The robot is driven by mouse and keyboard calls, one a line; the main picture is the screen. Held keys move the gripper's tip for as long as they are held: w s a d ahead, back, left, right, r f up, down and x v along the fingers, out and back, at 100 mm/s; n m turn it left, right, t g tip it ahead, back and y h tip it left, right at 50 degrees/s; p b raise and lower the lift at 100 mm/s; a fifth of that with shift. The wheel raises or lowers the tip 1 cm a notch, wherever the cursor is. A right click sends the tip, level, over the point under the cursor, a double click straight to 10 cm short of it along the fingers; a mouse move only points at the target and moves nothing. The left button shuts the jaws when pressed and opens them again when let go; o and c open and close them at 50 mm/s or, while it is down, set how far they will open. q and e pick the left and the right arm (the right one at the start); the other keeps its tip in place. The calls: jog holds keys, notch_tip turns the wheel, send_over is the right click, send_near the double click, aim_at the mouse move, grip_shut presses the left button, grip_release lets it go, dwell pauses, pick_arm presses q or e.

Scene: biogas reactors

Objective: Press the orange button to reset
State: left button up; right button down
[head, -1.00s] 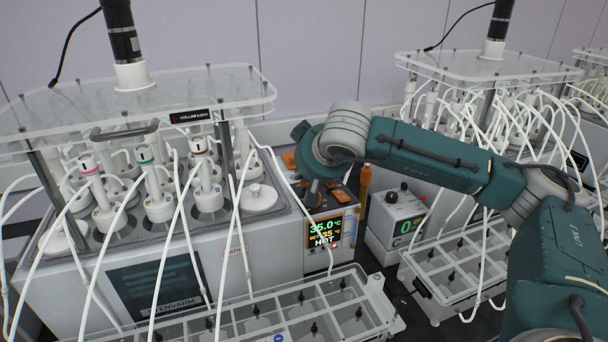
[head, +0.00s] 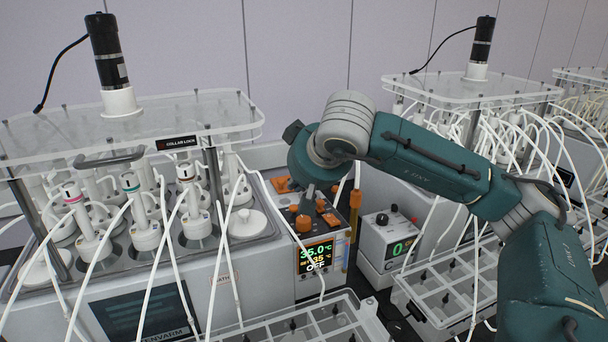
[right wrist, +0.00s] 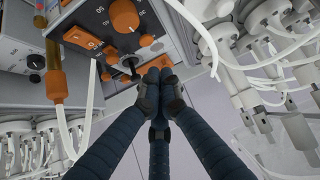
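The heater control box (head: 308,292) stands at the front right of the left reactor bath. Its display (head: 318,258) reads 35.0 °C, set 35, OFF. Its top panel carries several orange controls: in the right wrist view, a round orange knob (right wrist: 124,16), a flat orange rocker switch (right wrist: 82,38) and a smaller orange piece. I cannot tell which is the reset button. My right gripper (right wrist: 156,78) has its dark fingers drawn together, with nothing seen between them. Its tips are close to the panel edge; contact cannot be told. In the head view, my right gripper (head: 308,200) is mostly hidden behind its wrist.
White tubes loop over the reactor bottles on the left. A thin tube crosses beside the box. Divided trays (head: 285,325) lie in front.

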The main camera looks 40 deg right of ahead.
jog(key=v, duration=0.6)
jog(key=shift+b, duration=0.45)
jog(key=shift+r, duration=0.1)
